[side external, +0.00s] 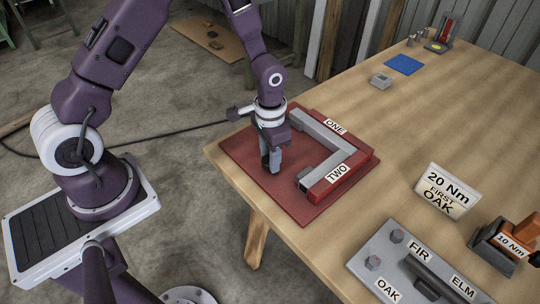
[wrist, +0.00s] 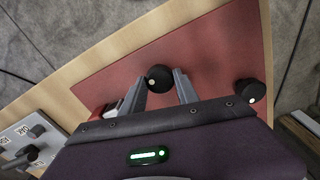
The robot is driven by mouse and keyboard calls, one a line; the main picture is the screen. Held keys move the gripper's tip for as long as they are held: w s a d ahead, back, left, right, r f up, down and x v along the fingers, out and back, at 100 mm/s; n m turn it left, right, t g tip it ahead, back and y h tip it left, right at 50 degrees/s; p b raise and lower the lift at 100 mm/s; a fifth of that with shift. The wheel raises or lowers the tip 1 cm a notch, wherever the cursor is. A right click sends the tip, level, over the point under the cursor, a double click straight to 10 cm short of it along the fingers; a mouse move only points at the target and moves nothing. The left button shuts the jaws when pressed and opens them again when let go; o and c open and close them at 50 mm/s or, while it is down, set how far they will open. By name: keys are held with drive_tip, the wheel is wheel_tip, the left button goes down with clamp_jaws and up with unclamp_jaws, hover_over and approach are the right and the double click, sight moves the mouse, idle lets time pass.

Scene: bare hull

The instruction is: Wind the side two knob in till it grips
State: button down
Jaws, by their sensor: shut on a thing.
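The corner fixture sits on a red base plate (side external: 245,160), with grey and red bars in an L marked ONE (side external: 335,127) and TWO (side external: 338,172). My gripper (side external: 270,168) points down over the plate, left of the bars. A second black knob (wrist: 251,90) stands apart to the right in the wrist view.
A grey panel (side external: 385,262) marked FIR, OAK and ELM lies at the front right. Near it are a sign (side external: 448,190) reading 20 Nm FIRST OAK and an orange-and-grey 10 Nm tool (side external: 510,240). A blue mat (side external: 404,64) lies far back. The table middle is clear.

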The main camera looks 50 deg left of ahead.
drive_tip(key=shift+m, duration=1.3)
drive_tip(key=c, duration=0.9)
unclamp_jaws()
wheel_tip(320, 180, up, 7)
drive_tip(key=shift+r, duration=0.1)
